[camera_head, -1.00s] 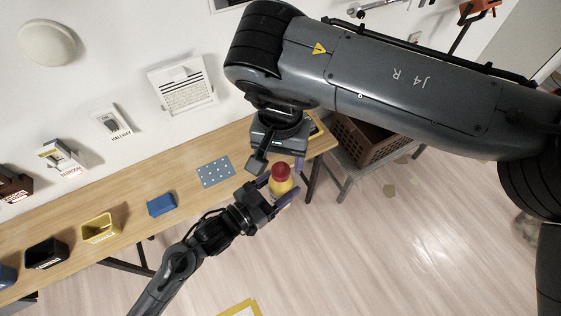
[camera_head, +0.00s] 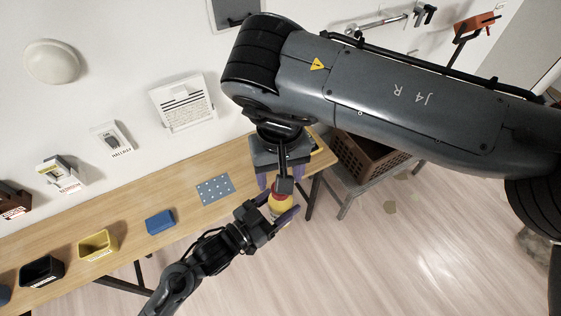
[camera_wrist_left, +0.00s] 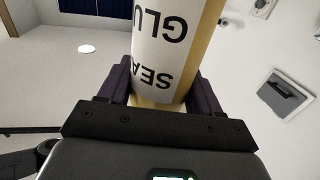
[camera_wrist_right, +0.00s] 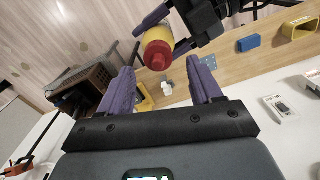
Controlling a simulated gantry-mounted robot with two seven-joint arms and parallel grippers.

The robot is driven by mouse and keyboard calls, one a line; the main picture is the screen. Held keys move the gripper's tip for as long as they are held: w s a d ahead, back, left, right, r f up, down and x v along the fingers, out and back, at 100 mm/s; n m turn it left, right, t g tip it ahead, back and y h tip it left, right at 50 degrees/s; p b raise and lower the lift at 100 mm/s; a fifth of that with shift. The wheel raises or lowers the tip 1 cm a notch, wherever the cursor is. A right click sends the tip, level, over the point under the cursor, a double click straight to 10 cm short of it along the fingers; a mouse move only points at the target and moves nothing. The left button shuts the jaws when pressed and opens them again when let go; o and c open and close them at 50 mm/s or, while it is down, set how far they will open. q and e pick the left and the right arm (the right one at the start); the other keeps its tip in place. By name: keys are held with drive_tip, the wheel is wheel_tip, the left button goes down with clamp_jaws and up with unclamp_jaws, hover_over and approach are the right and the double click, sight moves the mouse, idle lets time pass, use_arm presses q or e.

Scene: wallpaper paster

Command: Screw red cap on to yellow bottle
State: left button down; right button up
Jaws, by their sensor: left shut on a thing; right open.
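The yellow bottle (camera_head: 281,206) is held off the bench by my left gripper (camera_head: 279,204), which is shut around its body. In the left wrist view the bottle (camera_wrist_left: 172,45) shows a white label with black letters between the fingers. The red cap (camera_wrist_right: 158,61) sits at the bottle's (camera_wrist_right: 156,38) end facing the right wrist camera; how tightly it sits cannot be told. My right gripper (camera_wrist_right: 160,68) is open and empty, its fingers pointing toward the cap, which appears between the fingertips but apart from them. In the head view the right gripper partly hides the cap (camera_head: 277,188).
A wooden bench (camera_head: 130,217) runs along the wall, with a blue block (camera_head: 160,222), a yellow bin (camera_head: 97,245) and a black bin (camera_head: 42,271). A brown crate (camera_head: 368,159) stands on a grey stand at right. Open floor lies in front.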

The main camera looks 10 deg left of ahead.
drive_tip(key=n, duration=0.6)
drive_tip(key=shift+s+a+n, duration=0.15)
drive_tip(key=shift+s+n, duration=0.05)
drive_tip(key=shift+n, duration=0.2)
drive_tip(key=n, duration=0.4)
drive_tip(key=shift+s+a+f, duration=0.1)
drive_tip(key=n, duration=0.6)
drive_tip(key=shift+s+g, duration=0.1)
drive_tip(key=shift+g, duration=0.2)
drive_tip(key=n, duration=0.4)
drive_tip(key=shift+a+n, duration=0.1)
drive_tip(key=shift+n, duration=0.2)
drive_tip(key=n, duration=1)
drive_tip(key=shift+n, duration=0.3)
drive_tip(key=n, duration=0.3)
drive_tip(key=shift+r, duration=0.3)
drive_tip(key=n, duration=0.3)
drive_tip(key=shift+w+r+n, duration=0.2)
drive_tip(key=shift+r+n, duration=0.15)
drive_tip(key=shift+n, duration=0.05)
drive_tip(key=shift+w+d+r+t, duration=0.2)
drive_tip(key=shift+r, duration=0.25)
drive_tip(key=shift+w+d+r+t, duration=0.2)
drive_tip(key=shift+r, duration=0.2)
drive_tip(key=shift+f, duration=0.1)
hover_over(280, 206)
drive_tip(key=w, duration=0.2)
drive_tip(key=shift+w+a+f, duration=0.1)
drive_tip(key=shift+a+f, duration=0.05)
drive_tip(key=shift+f, duration=3.75)
